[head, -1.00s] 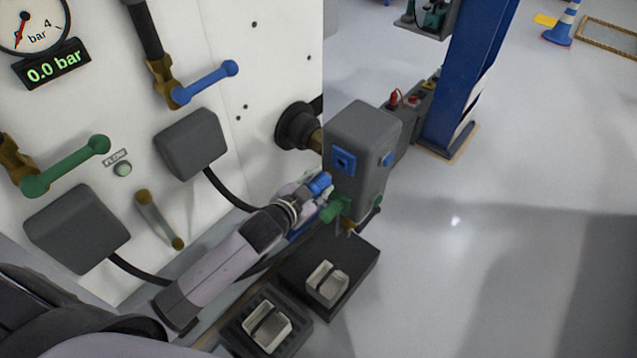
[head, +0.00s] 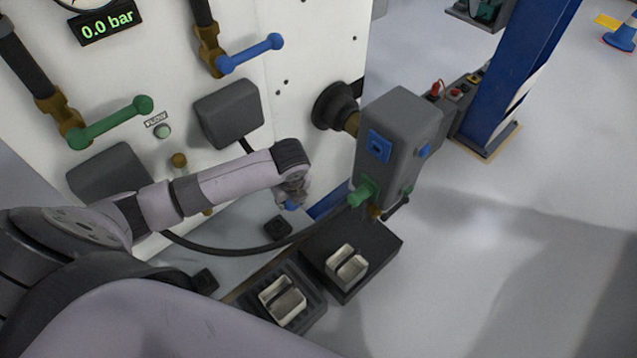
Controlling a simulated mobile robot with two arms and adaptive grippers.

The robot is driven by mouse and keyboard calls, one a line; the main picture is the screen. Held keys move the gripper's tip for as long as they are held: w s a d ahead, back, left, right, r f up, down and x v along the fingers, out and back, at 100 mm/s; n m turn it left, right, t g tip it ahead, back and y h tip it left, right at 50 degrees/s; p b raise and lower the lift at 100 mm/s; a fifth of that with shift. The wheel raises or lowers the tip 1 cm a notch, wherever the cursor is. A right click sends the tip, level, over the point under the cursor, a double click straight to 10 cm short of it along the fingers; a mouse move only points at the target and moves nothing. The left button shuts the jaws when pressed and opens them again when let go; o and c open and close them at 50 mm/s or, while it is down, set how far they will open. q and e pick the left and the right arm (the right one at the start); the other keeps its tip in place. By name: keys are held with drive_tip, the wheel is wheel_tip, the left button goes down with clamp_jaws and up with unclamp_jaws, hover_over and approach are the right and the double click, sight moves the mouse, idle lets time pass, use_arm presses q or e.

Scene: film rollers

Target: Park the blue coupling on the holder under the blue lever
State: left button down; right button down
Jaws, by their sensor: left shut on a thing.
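The blue lever (head: 250,53) sits on a brass valve on the white panel. Below it is a grey box (head: 228,113) with a black hose that passes behind my left arm. My left gripper (head: 291,196), mostly hidden by its wrist, points down in front of the panel's lower right. It is shut on the blue coupling (head: 292,206), of which only a small blue part shows. Two small black blocks sit on the grey ledge below the panel, one near the gripper (head: 278,227) and one farther left (head: 204,280); I cannot tell which is the holder.
A grey unit (head: 400,130) with a blue socket (head: 379,147) and a green coupling (head: 363,192) stands right of the gripper. A black hose (head: 230,250) crosses the ledge.

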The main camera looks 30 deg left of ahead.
use_arm(q)
drive_tip(key=s+a+m+t+y, duration=0.1)
drive_tip(key=s+a+m, duration=0.1)
drive_tip(key=s+a, duration=0.15)
drive_tip(key=shift+w+f, duration=0.15)
drive_tip(key=shift+f, duration=1.75)
drive_tip(key=shift+w+f, duration=0.1)
drive_tip(key=shift+f, duration=1.75)
drive_tip(key=shift+p, duration=0.5)
drive_tip(key=shift+p, duration=0.8)
drive_tip(key=shift+d+f, duration=0.1)
drive_tip(key=shift+f, duration=0.4)
drive_tip(key=c, duration=1.1)
unclamp_jaws()
